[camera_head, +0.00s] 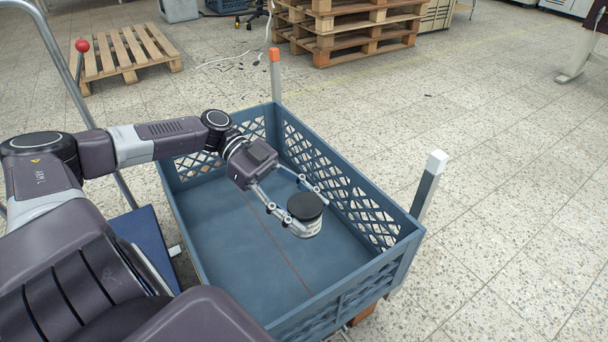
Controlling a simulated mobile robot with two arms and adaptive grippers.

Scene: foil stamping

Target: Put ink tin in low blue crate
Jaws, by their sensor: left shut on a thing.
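The ink tin (306,214) is a small round tin with a black lid and a light-coloured side. My left gripper (302,206) is shut on it, with one finger on each side. The tin is upright inside the outline of the low blue crate (400,262), towards its right wall. I cannot tell whether the tin touches the crate floor or hangs just above it. The crate has lattice walls and a flat blue floor that is otherwise bare. My right gripper is not in view.
A post with an orange top (275,75) and a post with a white top (430,185) stand at the crate's corners. A blue platform (147,240) with a metal handle lies left of the crate. Wooden pallets (345,30) are stacked behind. The tiled floor at right is clear.

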